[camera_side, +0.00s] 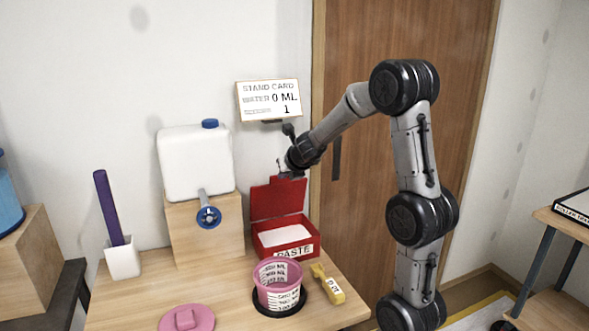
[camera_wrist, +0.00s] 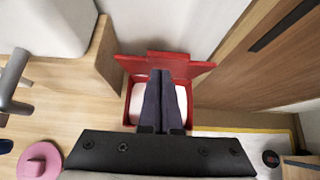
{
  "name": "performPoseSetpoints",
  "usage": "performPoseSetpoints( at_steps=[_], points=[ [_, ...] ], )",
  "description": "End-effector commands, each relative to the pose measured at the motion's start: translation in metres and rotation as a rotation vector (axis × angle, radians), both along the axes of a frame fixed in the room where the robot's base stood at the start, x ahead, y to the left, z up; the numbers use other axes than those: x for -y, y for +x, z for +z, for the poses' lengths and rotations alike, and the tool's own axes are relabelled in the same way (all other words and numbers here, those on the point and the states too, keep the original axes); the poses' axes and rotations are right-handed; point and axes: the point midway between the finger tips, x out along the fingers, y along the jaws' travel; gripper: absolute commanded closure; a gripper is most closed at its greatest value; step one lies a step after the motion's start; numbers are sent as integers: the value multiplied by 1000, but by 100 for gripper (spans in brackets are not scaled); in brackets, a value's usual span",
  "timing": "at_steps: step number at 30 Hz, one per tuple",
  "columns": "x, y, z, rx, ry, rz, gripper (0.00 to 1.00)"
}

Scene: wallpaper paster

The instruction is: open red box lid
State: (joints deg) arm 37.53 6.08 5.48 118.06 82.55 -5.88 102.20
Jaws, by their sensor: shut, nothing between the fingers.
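The red box (camera_side: 298,246), labelled PASTE, stands on the table with white contents inside. Its red lid (camera_side: 277,201) stands raised and roughly upright at the back, so the box is open. The lid (camera_wrist: 134,65) and the box (camera_wrist: 127,106) also show in the wrist view, partly hidden by my fingers. My gripper (camera_side: 288,174) is at the lid's top edge in the side view; I cannot tell whether it touches. In the wrist view my gripper's (camera_wrist: 161,76) dark fingers are together with nothing between them.
A sign (camera_side: 268,100) hangs above. A pink lid (camera_side: 187,318) lies at the front.

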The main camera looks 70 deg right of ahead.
Motion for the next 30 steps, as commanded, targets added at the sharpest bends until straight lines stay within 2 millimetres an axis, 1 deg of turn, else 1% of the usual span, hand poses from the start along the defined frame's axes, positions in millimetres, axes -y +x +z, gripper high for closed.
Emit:
performPoseSetpoints(
  at_steps=[6, 19, 30],
  points=[
    [-11, -10, 11, 2, 0, 0, 100],
    [-25, -25, 28, 1, 1, 0, 100],
    [-44, -44, 51, 4, -3, -1, 100]
  ],
)
